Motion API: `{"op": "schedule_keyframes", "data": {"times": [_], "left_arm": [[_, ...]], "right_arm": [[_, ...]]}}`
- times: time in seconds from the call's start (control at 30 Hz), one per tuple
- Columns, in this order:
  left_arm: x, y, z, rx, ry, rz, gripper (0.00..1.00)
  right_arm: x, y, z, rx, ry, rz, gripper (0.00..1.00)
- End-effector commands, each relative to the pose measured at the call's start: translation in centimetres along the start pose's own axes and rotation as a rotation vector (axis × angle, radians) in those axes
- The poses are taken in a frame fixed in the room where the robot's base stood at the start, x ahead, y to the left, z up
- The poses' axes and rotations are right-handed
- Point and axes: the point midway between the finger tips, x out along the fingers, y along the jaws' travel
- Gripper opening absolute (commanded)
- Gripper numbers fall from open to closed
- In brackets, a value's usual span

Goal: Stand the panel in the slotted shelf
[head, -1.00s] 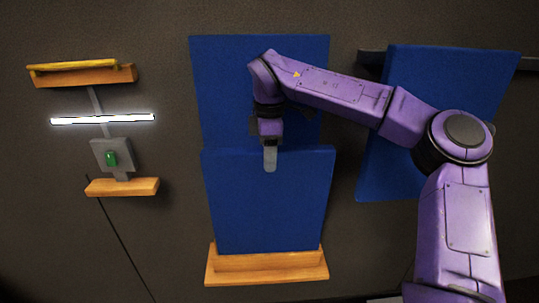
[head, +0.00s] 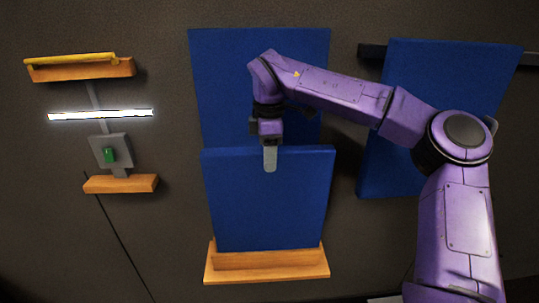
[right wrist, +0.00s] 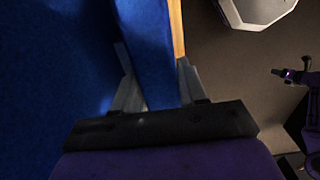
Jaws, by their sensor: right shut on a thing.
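A blue square panel (head: 268,200) stands nearly upright in the head view. Its lower edge meets the orange wooden slotted shelf (head: 266,275); I cannot tell whether that edge sits inside the slot. My right gripper (head: 269,158) is shut on the middle of the panel's top edge. In the right wrist view the two fingers (right wrist: 157,90) have the panel (right wrist: 153,45) between them, and a strip of orange wood (right wrist: 177,28) shows beyond it. My left gripper is in neither view.
A larger blue board (head: 220,85) is on the wall behind the panel. Another blue board (head: 440,70) hangs at the right, partly behind my right arm.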

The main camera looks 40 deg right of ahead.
Motion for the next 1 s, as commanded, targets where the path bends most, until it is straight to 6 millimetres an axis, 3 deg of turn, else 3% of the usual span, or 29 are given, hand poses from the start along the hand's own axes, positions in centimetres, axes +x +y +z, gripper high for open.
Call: {"op": "schedule_keyframes", "data": {"times": [0.4, 0.43, 0.5, 0.83, 1.0], "left_arm": [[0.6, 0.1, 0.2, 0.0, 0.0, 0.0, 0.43], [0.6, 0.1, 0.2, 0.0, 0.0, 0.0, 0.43], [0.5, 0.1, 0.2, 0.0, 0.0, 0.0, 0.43], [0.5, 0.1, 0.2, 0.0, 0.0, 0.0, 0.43], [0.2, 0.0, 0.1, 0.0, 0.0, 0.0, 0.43]], "right_arm": [[0.5, 0.0, 0.0, 0.0, 0.001, 0.002, 0.0], [0.4, 0.0, 0.0, 0.0, 0.002, 0.002, 0.48], [0.4, 0.0, 0.0, 0.0, 0.001, 0.001, 0.71], [0.2, 0.0, 0.0, 0.0, -0.001, 0.0, 0.71], [-3.1, 0.0, -0.1, 0.001, 0.0, 0.005, 0.71]]}}
